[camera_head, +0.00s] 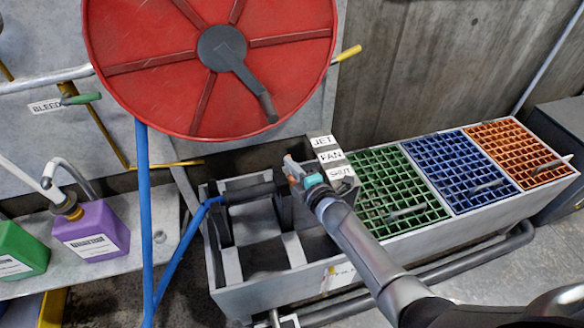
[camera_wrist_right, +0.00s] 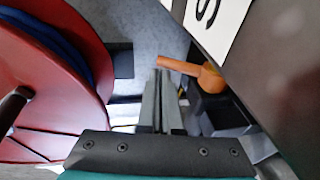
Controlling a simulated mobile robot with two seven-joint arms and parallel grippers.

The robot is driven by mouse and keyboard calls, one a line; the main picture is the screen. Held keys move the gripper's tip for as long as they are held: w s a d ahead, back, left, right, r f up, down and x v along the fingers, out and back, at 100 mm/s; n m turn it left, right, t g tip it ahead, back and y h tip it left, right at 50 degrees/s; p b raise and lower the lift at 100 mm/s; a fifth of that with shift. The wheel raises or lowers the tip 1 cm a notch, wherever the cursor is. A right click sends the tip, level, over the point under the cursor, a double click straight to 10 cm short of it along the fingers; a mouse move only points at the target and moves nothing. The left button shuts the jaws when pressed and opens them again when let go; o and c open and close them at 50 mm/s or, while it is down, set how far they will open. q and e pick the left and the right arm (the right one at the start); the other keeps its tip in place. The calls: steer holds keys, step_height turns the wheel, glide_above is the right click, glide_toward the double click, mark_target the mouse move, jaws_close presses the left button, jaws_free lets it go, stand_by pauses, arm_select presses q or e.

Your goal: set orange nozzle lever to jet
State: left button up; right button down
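The orange nozzle lever (camera_wrist_right: 190,68) shows in the right wrist view, its round hub at right and its handle pointing left. In the head view it is mostly hidden by my right gripper (camera_head: 292,172). The gripper's two fingers (camera_wrist_right: 161,75) lie together, shut, with their tips close to the lever's handle end; I cannot tell whether they touch it. A label plate beside it reads JET (camera_head: 322,141), FAN (camera_head: 330,156) and SHUT (camera_head: 340,173), top to bottom. My left gripper is not in view.
A red hose reel (camera_head: 150,40) hangs on the wall above left. A grey trough (camera_head: 290,290) lies under the gripper, with green (camera_head: 395,185), blue (camera_head: 455,170) and orange (camera_head: 510,150) grates to the right. A purple jug (camera_head: 90,235) stands at left.

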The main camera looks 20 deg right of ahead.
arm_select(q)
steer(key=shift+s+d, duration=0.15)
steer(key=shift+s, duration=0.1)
arm_select(e)
steer(key=shift+w+d, duration=0.1)
steer(key=shift+w, duration=0.2)
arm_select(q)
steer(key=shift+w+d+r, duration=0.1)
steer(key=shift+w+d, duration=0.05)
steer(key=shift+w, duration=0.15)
